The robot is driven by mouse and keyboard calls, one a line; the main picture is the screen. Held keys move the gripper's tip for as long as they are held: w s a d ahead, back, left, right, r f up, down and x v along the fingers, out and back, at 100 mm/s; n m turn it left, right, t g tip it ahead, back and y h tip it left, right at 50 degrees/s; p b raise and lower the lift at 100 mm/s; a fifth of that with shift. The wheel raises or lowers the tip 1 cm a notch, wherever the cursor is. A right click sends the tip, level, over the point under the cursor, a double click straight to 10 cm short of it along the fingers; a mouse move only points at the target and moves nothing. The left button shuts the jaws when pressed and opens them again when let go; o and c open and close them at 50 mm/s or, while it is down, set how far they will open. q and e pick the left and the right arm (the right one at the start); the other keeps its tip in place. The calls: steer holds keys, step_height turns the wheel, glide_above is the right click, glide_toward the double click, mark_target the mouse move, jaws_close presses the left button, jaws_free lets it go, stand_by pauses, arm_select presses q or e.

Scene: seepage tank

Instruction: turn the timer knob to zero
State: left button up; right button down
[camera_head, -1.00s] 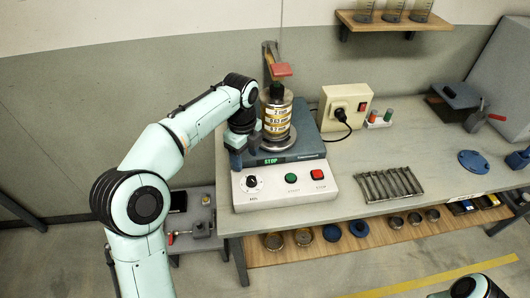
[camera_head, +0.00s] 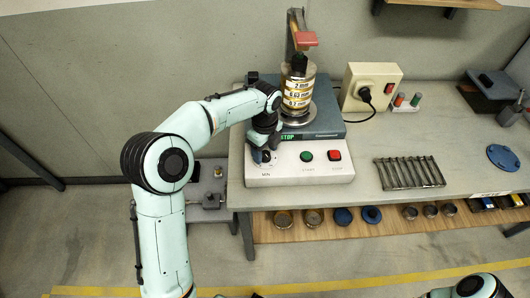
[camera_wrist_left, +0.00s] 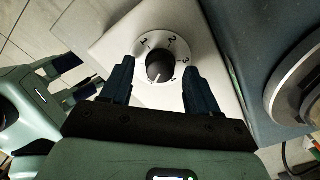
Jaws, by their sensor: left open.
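The timer knob (camera_wrist_left: 160,67) is black with a white pointer line, on a white dial (camera_wrist_left: 150,41) numbered in an arc. In the wrist view the line points down and slightly left, away from the numbers. My left gripper (camera_wrist_left: 157,82) is open, one finger on each side of the knob. Gaps show between fingers and knob, so it is not gripped. In the head view my left gripper (camera_head: 264,153) is over the white control panel's left end and largely hides the knob. Another teal gripper, apparently my right (camera_wrist_left: 76,82), shows at the left of the wrist view; its opening is unclear.
The panel (camera_head: 318,176) has a green button (camera_head: 306,156) and a red button (camera_head: 335,155) right of the knob. Behind stands a stack of labelled rings (camera_head: 297,88). A slotted metal rack (camera_head: 409,173) lies to the right. The bench front between is clear.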

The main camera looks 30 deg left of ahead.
arm_select(q)
steer(key=shift+f, duration=0.5)
steer(key=c, duration=1)
steer(key=shift+c, duration=0.2)
